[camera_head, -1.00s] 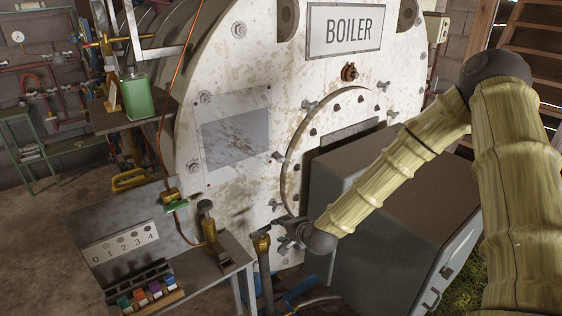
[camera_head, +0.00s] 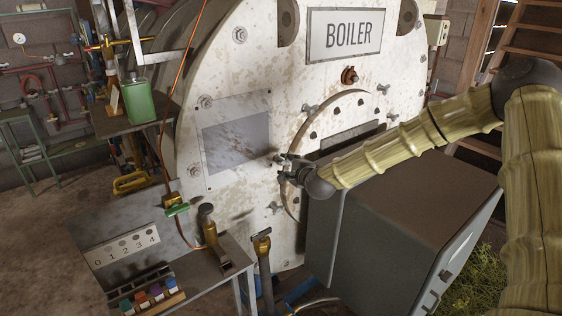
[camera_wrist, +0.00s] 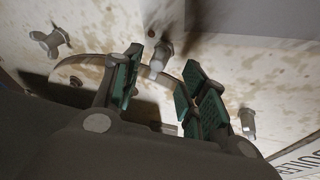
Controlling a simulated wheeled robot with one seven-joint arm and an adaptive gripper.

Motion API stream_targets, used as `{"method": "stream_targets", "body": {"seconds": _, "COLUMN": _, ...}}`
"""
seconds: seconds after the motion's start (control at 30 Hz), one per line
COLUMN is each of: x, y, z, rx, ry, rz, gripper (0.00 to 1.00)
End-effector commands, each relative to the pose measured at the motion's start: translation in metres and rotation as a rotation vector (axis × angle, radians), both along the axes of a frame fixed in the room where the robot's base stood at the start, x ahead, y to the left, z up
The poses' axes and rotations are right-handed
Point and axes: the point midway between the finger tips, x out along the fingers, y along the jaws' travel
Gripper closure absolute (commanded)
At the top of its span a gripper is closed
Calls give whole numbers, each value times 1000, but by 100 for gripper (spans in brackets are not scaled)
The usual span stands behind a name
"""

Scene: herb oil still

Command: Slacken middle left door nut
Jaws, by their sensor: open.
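The middle left door nut is a small metal wing nut (camera_head: 277,159) on the left rim of the pale round boiler door (camera_head: 290,190). My gripper (camera_head: 284,163) is right at it in the head view and partly covers it. In the wrist view, the open green-padded fingers of my gripper (camera_wrist: 163,66) stand on either side of the nut (camera_wrist: 159,57), near the fingertips. I cannot tell whether either finger touches it. The upper left nut (camera_head: 310,110) and lower left nut (camera_head: 275,208) are clear of the gripper.
A large grey box (camera_head: 385,225) stands close in front of the door, below my arm. A bench (camera_head: 225,268) with a brass tool (camera_head: 210,225) is at lower left. An upright post (camera_head: 263,262) stands below the gripper.

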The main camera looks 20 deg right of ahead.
Motion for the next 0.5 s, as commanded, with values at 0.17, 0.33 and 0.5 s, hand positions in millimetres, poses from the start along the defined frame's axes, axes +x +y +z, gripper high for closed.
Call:
{"method": "stream_targets", "body": {"seconds": 0.17, "x": 23, "y": 2, "z": -6, "rx": -2, "ry": 1, "rz": 0, "gripper": 57}}
{"method": "stream_targets", "body": {"seconds": 0.33, "x": 40, "y": 4, "z": -11, "rx": -1, "ry": 1, "rz": 1, "gripper": 57}}
{"method": "stream_targets", "body": {"seconds": 0.5, "x": 50, "y": 5, "z": -15, "rx": -1, "ry": 0, "rz": 0, "gripper": 57}}
